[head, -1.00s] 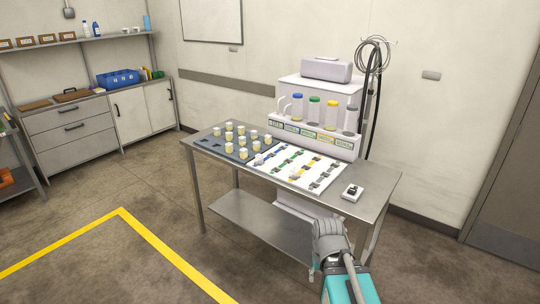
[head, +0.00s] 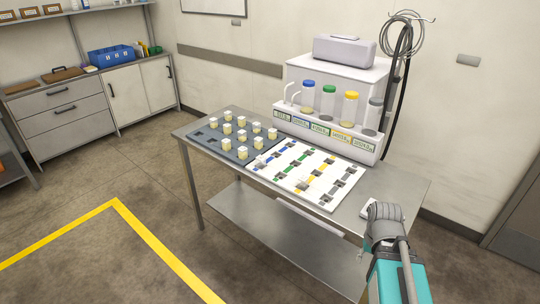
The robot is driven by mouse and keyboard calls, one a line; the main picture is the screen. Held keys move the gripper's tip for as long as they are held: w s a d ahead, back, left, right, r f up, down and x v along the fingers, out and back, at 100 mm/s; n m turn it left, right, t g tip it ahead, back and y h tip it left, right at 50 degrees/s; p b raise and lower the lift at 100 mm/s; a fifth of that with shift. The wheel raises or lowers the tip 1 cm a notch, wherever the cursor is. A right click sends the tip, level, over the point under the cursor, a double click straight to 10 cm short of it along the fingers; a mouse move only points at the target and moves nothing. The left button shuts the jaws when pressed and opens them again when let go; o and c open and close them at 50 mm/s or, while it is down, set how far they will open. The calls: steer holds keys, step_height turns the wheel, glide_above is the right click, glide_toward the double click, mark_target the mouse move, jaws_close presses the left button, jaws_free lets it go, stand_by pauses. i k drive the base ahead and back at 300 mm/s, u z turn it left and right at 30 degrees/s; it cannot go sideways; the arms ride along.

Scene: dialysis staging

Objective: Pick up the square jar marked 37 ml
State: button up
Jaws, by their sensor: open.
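Several small pale jars with white tops and yellowish contents stand upright on a dark blue-grey tray (head: 207,139) at the table's left. One jar (head: 228,116) is at the back, another (head: 242,152) at the front. They look squarish, but their markings are too small to read, so I cannot tell which is marked 37 ml. My grey and teal arm shows at the lower right, over the table's right end and well apart from the jars. The fingers of my gripper do not show.
The steel table (head: 232,194) has a lower shelf. A white board (head: 284,179) with coloured strips lies beside the tray. Behind it, a white rack (head: 378,146) holds several capped cylinders, and cables hang at right. Open floor (head: 80,205) with a yellow line lies in front left.

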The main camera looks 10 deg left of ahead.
mark_target(261, 160)
steer(key=u, duration=0.3)
steer(key=i, duration=0.9)
steer(key=u, duration=0.6)
